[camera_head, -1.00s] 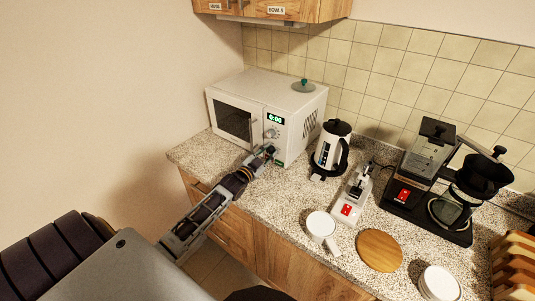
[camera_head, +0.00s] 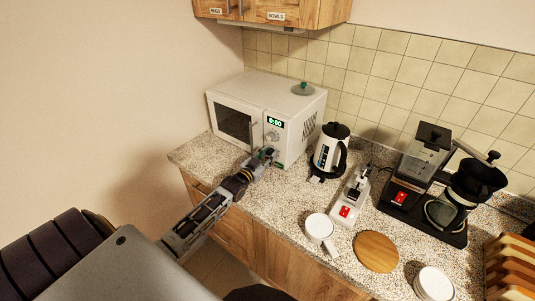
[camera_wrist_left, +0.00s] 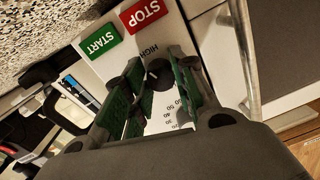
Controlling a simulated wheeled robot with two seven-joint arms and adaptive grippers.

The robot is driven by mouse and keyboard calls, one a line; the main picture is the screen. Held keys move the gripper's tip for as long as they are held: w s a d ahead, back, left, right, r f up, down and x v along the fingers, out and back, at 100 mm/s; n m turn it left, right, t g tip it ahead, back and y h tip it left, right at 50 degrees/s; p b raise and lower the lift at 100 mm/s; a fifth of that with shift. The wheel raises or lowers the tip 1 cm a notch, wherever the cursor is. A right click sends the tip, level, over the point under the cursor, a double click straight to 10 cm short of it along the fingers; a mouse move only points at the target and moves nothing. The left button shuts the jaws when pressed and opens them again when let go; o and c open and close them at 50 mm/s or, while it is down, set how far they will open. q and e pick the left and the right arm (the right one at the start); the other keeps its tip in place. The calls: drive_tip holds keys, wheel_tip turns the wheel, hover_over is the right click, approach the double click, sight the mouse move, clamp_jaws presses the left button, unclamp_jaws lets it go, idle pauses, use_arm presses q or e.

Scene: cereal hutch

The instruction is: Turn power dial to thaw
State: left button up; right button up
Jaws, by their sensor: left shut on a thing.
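The white microwave (camera_head: 262,105) stands at the back left of the counter, its display reading 0:00. My left gripper (camera_head: 268,154) is at the lower part of its control panel. In the left wrist view, the green-padded fingers (camera_wrist_left: 158,72) are shut on a dark round dial (camera_wrist_left: 159,76) with "HIGH" printed beside it, taken as the power dial. The dial's pointer and its other labels, including thaw, are hidden or too small to read. A second dial (camera_head: 272,135) shows above the gripper. The green START (camera_wrist_left: 102,40) and red STOP (camera_wrist_left: 143,12) buttons lie near the fingers. My right gripper is not in view.
A white kettle (camera_head: 330,150) stands right of the microwave. The microwave door handle is close beside the gripper.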

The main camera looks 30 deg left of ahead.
use_arm(q)
drive_tip(key=n+p, duration=0.1)
drive_tip(key=n, duration=0.3)
drive_tip(key=shift+n, duration=0.3)
drive_tip(key=n, duration=0.2)
drive_tip(key=shift+n+p, duration=0.3)
drive_tip(key=shift+p, duration=0.05)
drive_tip(key=n, duration=0.2)
drive_tip(key=shift+n+h, duration=0.3)
drive_tip(key=n+b, duration=0.1)
drive_tip(key=n, duration=0.3)
drive_tip(key=n+b, duration=0.2)
drive_tip(key=n, duration=0.3)
drive_tip(key=shift+h+b, duration=0.3)
drive_tip(key=o, duration=1)
drive_tip(key=shift+o, duration=0.2)
drive_tip(key=shift+r, duration=0.1)
